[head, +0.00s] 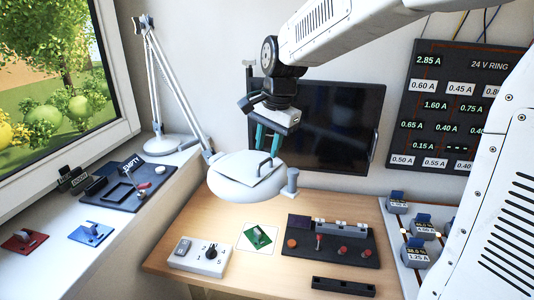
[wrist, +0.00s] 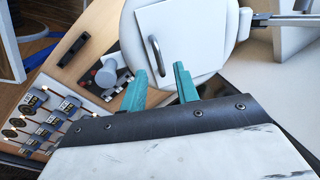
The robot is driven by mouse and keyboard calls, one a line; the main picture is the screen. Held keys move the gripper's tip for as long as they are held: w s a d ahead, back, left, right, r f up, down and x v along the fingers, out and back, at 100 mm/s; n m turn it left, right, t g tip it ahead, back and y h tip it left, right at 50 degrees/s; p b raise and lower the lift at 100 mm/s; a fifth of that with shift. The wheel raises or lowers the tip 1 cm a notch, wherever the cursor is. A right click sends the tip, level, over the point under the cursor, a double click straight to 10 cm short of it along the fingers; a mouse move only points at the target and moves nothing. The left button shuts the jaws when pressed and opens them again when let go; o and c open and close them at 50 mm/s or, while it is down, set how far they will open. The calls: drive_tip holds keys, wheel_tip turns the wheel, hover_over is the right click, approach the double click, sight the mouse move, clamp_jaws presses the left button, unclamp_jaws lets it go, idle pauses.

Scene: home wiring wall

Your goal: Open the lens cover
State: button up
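The lens cover is a white square plate (wrist: 183,34) with a grey bar handle, lying on the round white lamp head (head: 218,176). In the head view the cover (head: 244,180) lies on top of the lamp head and looks shut, with its handle (head: 263,168) standing up. My gripper (head: 267,143) is just above the handle, with two teal fingers spread apart and nothing between them. In the wrist view my gripper (wrist: 159,74) has its fingertips near the handle's lower end (wrist: 158,58). I cannot tell whether they touch it.
The lamp's jointed arm (head: 172,80) rises from a base on the window sill. A grey knob (head: 292,182) stands at the lamp head's right edge. A dark screen (head: 330,125) is behind my gripper. Switch boards and a control box (head: 199,257) lie on the desk below.

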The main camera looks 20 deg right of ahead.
sight(266, 161)
drive_tip(key=shift+w+a+f, duration=0.1)
drive_tip(key=shift+f, duration=0.7)
drive_tip(key=shift+w+a+f, duration=0.1)
drive_tip(key=shift+f, duration=0.65)
clamp_jaws()
drive_tip(key=shift+d, duration=0.15)
drive_tip(key=shift+r, duration=0.1)
